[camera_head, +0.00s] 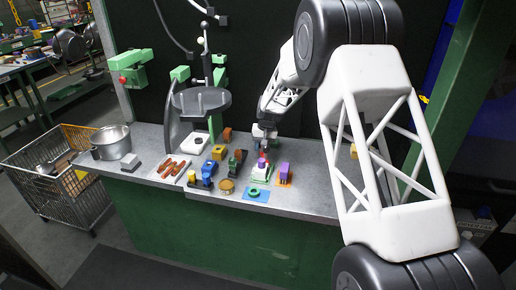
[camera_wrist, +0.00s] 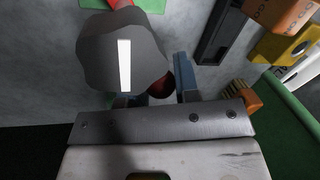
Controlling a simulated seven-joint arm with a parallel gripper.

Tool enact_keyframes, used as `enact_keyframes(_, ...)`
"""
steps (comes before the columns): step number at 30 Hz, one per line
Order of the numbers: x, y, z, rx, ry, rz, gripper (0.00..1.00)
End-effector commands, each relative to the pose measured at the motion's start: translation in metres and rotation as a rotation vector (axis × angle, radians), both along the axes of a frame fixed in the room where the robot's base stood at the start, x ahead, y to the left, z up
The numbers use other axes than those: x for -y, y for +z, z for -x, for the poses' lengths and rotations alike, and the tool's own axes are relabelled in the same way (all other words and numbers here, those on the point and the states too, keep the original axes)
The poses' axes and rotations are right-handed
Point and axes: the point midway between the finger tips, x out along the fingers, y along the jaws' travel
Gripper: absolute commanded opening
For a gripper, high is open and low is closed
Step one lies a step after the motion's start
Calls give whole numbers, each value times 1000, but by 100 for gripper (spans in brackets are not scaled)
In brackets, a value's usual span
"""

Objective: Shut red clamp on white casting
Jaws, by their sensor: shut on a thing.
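My gripper (camera_head: 264,142) points down over the right part of the bench, just above a small white casting (camera_head: 260,174) on a green base. A pinkish-red part (camera_head: 262,163), which may be the red clamp, stands on the casting just below the fingers. In the wrist view a dark red piece (camera_wrist: 158,82) shows between the fingers, beside the blue-grey right finger (camera_wrist: 186,78). The gripper is shut on this piece. A grey rounded body with a white stripe (camera_wrist: 122,50) hides most of it and the left finger. I cannot tell whether the clamp is closed on the casting.
A purple block (camera_head: 284,172) on an orange base stands close on the right. A dark fixture (camera_head: 236,163) stands close on the left. A blue plate with a green ring (camera_head: 255,193) lies in front. A grey round-topped stand (camera_head: 202,100) rises farther left.

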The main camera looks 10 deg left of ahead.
Motion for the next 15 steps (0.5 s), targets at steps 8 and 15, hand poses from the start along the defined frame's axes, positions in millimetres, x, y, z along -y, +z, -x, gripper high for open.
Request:
enact_keyframes(8, 14, 1, -6, 1, -260, 0, 6)
enact_keyframes(15, 23, 1, -9, 1, -442, 0, 6)
